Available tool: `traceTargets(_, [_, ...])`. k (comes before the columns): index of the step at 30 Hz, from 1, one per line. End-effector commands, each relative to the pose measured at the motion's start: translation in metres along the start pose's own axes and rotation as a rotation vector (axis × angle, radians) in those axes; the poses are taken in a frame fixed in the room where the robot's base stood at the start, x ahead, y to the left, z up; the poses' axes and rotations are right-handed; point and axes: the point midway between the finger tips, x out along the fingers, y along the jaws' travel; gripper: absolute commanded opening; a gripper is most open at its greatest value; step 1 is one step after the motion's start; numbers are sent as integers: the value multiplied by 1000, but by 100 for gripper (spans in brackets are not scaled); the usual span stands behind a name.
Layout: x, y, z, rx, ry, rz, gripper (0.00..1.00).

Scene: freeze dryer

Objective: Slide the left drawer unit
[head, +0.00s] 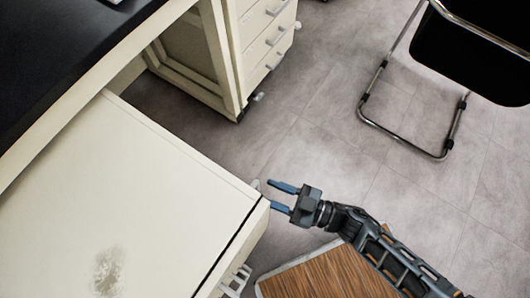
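A cream drawer unit (130,200) with a flat top fills the lower left of the head view. It stands out from under the dark bench, and a white handle (236,280) shows on its front at the bottom. A second cream drawer unit (262,35) with several drawers stands farther off under the bench. I cannot tell for sure which one is the left unit. My gripper (272,194) is open, its two blue fingers apart, at the near unit's right corner. The fingertips overlap or nearly reach that corner; contact is unclear. Nothing shows between the fingers.
The bench (60,60) has a black top and cream edge at upper left. A black chair (475,50) with metal legs stands at upper right. A brown wood-grain panel (330,277) lies below my arm. Grey tiled floor (330,120) is clear between the units and chair.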

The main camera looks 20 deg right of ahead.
Motion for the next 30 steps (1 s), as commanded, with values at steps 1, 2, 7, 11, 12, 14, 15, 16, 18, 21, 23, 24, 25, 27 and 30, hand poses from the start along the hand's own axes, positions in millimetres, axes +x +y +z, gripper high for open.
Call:
traceTargets(1, [-10, 0, 0, 1, -2, 0, 40])
traceTargets(2, [-15, 0, 0, 1, -2, 0, 40])
traceTargets(7, [-37, 0, 0, 0, -1, -1, 40])
traceTargets(11, [-45, 0, 0, -1, 1, 0, 40])
traceTargets(12, [-46, 0, 0, -1, 1, 0, 40])
traceTargets(14, [-47, 0, 0, -1, 1, 0, 40])
traceTargets(15, [-47, 0, 0, -1, 2, 0, 40])
traceTargets(16, [-47, 0, 0, -1, 2, 0, 40])
traceTargets(18, [-47, 0, 0, -1, 1, 0, 40])
traceTargets(21, [-46, 0, 0, 0, 1, 0, 40])
traceTargets(23, [-46, 0, 0, 0, 1, 0, 40])
traceTargets(24, [-46, 0, 0, 0, 1, 0, 40])
traceTargets(25, [-46, 0, 0, 0, 1, 0, 40])
traceTargets(27, [-46, 0, 0, 0, 1, 0, 40])
traceTargets(30, [-48, 0, -2, -2, 0, 5, 40])
